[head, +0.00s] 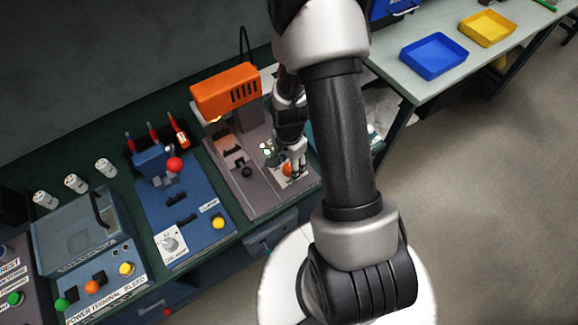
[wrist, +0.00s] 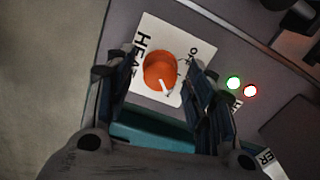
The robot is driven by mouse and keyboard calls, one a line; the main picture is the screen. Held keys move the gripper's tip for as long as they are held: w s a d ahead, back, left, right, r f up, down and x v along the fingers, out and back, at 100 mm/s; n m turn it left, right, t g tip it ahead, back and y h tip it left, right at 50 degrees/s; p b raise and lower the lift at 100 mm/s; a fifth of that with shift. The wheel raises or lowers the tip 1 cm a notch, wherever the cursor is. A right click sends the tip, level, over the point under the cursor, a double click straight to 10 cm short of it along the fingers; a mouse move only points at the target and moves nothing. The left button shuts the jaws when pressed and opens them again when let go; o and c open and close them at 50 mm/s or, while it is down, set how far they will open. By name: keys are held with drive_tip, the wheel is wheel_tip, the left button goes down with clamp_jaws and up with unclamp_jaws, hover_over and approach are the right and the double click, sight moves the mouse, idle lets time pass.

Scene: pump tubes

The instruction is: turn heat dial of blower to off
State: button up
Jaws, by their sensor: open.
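The heat dial is an orange round knob (wrist: 157,66) on a white plate (wrist: 153,30) marked "HEAT". A white pointer mark on the knob points toward the bottom of the wrist view, slightly right. Lettering starting with "O" shows at the plate's upper right, partly hidden by a finger. My gripper (wrist: 160,82) is open, with one finger on each side of the dial; I cannot tell whether they touch it. In the head view, my gripper (head: 293,171) is over the dial (head: 287,169) at the front right of the blower (head: 225,91), which has an orange hood.
Green (wrist: 234,83) and red (wrist: 250,90) lights sit right of the dial. A black lever (head: 246,171) stands on the blower's base. A blue machine (head: 190,208) with a red ball knob is to the left. My arm covers the right part of the bench.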

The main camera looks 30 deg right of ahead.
drive_tip(key=shift+f, duration=0.25)
drive_tip(key=shift+c, duration=0.5)
drive_tip(key=c, duration=1)
